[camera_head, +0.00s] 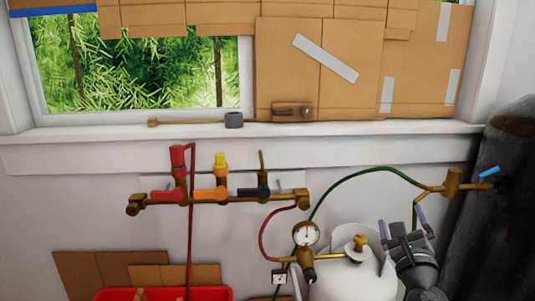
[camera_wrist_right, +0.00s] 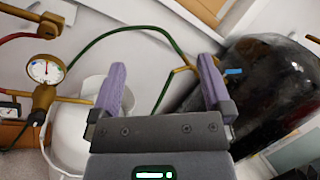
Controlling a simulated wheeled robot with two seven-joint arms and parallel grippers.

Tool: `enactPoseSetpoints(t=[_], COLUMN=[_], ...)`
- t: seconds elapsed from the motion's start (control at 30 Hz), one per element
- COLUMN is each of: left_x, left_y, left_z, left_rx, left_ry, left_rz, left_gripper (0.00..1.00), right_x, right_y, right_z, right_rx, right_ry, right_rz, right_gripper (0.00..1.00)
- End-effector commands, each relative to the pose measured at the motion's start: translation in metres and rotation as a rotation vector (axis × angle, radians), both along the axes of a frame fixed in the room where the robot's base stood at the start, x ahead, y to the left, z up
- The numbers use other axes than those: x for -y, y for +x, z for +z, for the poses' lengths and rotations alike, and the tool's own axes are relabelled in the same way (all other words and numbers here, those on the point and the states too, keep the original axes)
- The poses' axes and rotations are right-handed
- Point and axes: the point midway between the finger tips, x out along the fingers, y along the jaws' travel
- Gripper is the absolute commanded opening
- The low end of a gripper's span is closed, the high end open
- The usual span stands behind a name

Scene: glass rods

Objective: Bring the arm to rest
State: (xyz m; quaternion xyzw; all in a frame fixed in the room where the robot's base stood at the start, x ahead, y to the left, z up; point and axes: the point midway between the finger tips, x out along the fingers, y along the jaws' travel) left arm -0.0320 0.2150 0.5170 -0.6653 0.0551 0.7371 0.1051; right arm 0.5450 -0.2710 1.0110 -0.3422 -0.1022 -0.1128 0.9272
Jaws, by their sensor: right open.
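My right gripper (camera_head: 401,217) is at the lower right of the head view, with its two purple fingers pointing up. It is open, and nothing shows between the fingers. In the right wrist view the gripper (camera_wrist_right: 162,66) also shows spread fingers, with pale wall and part of the green hose between them. In the head view it overlaps the right side of the white tank (camera_head: 345,275); I cannot tell if they touch. My left gripper is not in view.
A brass manifold with coloured valves (camera_head: 215,195) is on the wall. A pressure gauge (camera_head: 305,233) sits by the tank. A green hose (camera_head: 345,178) runs to a brass fitting (camera_head: 453,182). A dark cylinder (camera_head: 495,225) stands right. A red bin (camera_head: 110,294) is lower left.

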Motion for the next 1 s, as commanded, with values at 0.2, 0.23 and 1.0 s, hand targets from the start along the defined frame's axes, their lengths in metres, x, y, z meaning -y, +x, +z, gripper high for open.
enactPoseSetpoints(t=[0.2, 0.23, 1.0], left_x=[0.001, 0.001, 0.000], left_y=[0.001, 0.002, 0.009], left_z=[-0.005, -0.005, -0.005], left_rx=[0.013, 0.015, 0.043], left_ry=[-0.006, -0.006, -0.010], left_rz=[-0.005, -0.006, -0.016], left_gripper=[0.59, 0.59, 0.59], right_x=[-0.027, -0.029, -0.034], right_y=[0.004, 0.005, -0.267], right_z=[-0.016, -0.020, -0.431], right_rx=[-0.128, -0.149, -0.651], right_ry=[-1.229, -1.403, -2.638], right_rz=[-0.155, -0.181, 1.025], right_gripper=[1.00, 1.00, 1.00])
